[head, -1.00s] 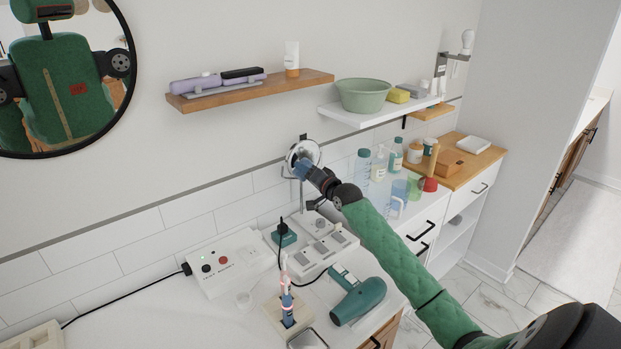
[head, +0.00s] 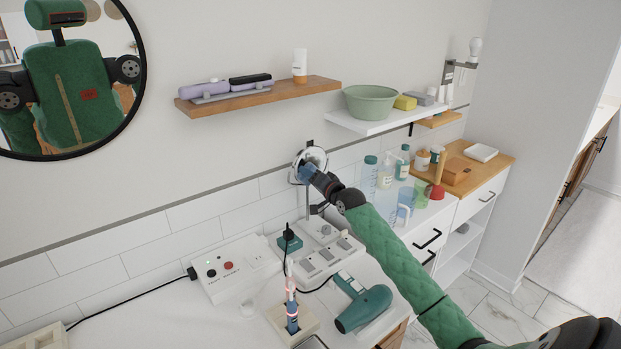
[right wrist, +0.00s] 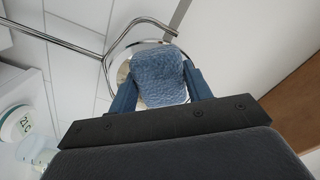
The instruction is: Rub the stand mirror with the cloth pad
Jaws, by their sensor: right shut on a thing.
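The stand mirror (head: 316,157) is a small round mirror on a thin metal stand on the counter by the tiled wall. In the right wrist view its disc (right wrist: 122,72) shows behind the pad. The blue cloth pad (right wrist: 159,78) is between the fingers of my right gripper (right wrist: 164,88), which is shut on it. In the head view, my right gripper (head: 312,177) is in front of the mirror's lower part. The pad overlaps the mirror face in both views; I cannot tell whether they touch. My left gripper is not in view.
A green hair dryer (head: 362,303), a toothbrush in a wooden holder (head: 292,320), a white socket box (head: 238,268) and a power strip (head: 328,256) crowd the counter below. Bottles (head: 385,172) stand to the right. A wooden shelf (head: 262,98) and a white shelf (head: 385,121) are above.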

